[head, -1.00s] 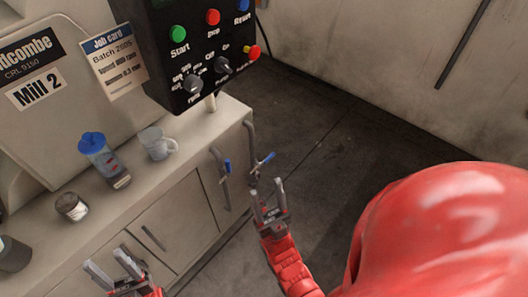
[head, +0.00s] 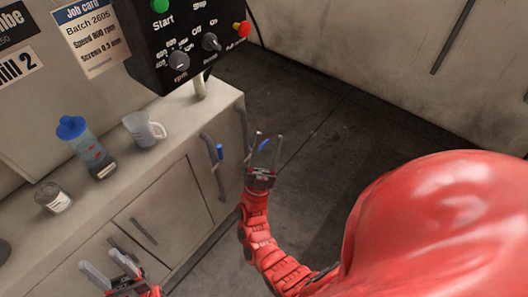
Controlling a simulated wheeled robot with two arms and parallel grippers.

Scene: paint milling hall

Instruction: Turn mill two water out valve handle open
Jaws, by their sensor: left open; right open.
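Two grey pipes with blue-handled valves are on the cabinet's right end. The left pipe's blue handle (head: 220,152) stands upright along its pipe. The right pipe's blue handle (head: 264,144) is tilted and shows between the fingers of my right gripper (head: 265,139). That gripper is open, with its fingers pointing up; I cannot tell whether it touches the handle. The right pipe (head: 242,122) is partly hidden by my gripper. No label shows which valve is water out. My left gripper (head: 104,261) is open and empty in front of the cabinet, low at the left.
The Mill 2 cabinet (head: 165,165) carries a blue-lidded bottle (head: 88,145), a clear jug (head: 145,130) and a small tin (head: 52,198). A black control box (head: 190,40) with buttons and knobs overhangs the top. The floor (head: 320,130) right of the cabinet is clear.

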